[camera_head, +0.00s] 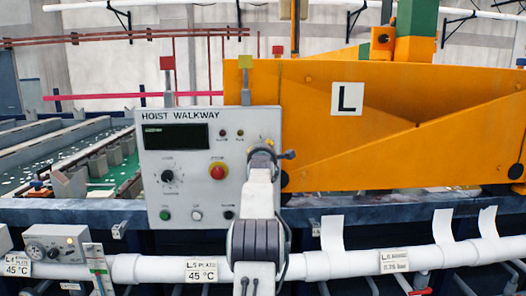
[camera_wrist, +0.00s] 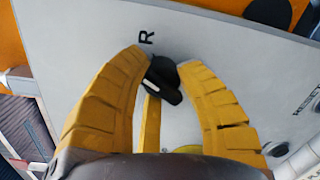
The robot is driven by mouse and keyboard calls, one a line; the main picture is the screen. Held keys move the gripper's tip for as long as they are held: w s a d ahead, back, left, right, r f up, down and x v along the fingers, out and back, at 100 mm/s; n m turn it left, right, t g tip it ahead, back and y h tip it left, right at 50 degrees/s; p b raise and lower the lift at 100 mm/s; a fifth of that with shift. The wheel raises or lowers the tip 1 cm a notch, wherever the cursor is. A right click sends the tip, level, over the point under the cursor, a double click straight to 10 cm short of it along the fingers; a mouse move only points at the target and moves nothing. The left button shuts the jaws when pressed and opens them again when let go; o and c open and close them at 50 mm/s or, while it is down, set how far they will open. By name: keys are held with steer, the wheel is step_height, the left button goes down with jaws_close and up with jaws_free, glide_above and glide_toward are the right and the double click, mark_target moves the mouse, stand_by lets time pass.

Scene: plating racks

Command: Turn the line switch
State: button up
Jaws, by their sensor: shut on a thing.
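The grey control panel (camera_head: 205,122) titled HOIST WALKWAY stands upright in front of me. My gripper (camera_head: 268,152) is at its right side and covers part of the panel there. In the wrist view, the yellow fingers of my gripper (camera_wrist: 164,68) are closed around a black rotary switch (camera_wrist: 167,88) with a pale pointer line. An R is printed on the panel just beyond the switch. In the head view this switch is hidden behind my gripper; I cannot read its name.
A red emergency button (camera_head: 218,172), a black dial (camera_head: 168,177) and several small buttons sit left of my gripper. A large orange hoist beam (camera_head: 400,125) lies behind the panel. A white pipe (camera_head: 340,262) crosses below.

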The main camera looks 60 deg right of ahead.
steer(key=o, duration=1.2)
steer(key=shift+c, duration=0.2)
steer(key=v, duration=1.2)
steer(key=shift+o, duration=0.3)
